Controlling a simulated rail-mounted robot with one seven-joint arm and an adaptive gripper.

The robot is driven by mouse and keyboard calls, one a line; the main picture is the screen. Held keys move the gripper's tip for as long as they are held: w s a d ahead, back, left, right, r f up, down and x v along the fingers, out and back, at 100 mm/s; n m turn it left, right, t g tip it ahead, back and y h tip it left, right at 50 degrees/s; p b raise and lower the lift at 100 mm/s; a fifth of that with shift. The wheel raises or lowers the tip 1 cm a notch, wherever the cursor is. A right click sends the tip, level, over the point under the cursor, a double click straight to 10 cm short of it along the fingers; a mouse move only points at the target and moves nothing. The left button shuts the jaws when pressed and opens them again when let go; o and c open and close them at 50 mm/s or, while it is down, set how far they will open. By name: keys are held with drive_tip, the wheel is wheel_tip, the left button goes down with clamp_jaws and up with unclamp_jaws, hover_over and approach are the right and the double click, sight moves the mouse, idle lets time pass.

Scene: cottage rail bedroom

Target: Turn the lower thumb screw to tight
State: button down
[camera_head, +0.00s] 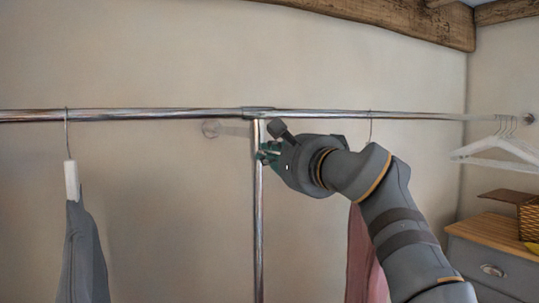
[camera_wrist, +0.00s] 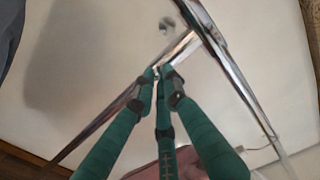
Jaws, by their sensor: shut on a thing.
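My gripper (camera_head: 266,154) is at the upright chrome post (camera_head: 259,215), a little below where the post meets the horizontal rail. In the wrist view, the green fingers of my gripper (camera_wrist: 160,78) come together on a small thing at the post. It fits the lower thumb screw, but the fingertips hide nearly all of it. I cannot tell how far the screw is turned. No other thumb screw shows clearly.
The chrome rail (camera_head: 170,114) runs across the wall. A grey garment (camera_head: 85,255) hangs at the left, and a pink garment (camera_head: 362,262) hangs behind my arm. White hangers (camera_head: 497,145) are at the right, above a grey drawer unit (camera_head: 485,262) with a wicker basket (camera_head: 530,219).

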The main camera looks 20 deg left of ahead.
drive_tip(key=shift+f, duration=0.1)
drive_tip(key=c, duration=1.8)
unclamp_jaws()
drive_tip(key=shift+s+d, duration=0.1)
drive_tip(key=v, duration=1.1)
drive_tip(key=shift+s+d, duration=0.2)
drive_tip(key=shift+s, duration=0.1)
drive_tip(key=shift+w, duration=0.1)
drive_tip(key=x, duration=1.2)
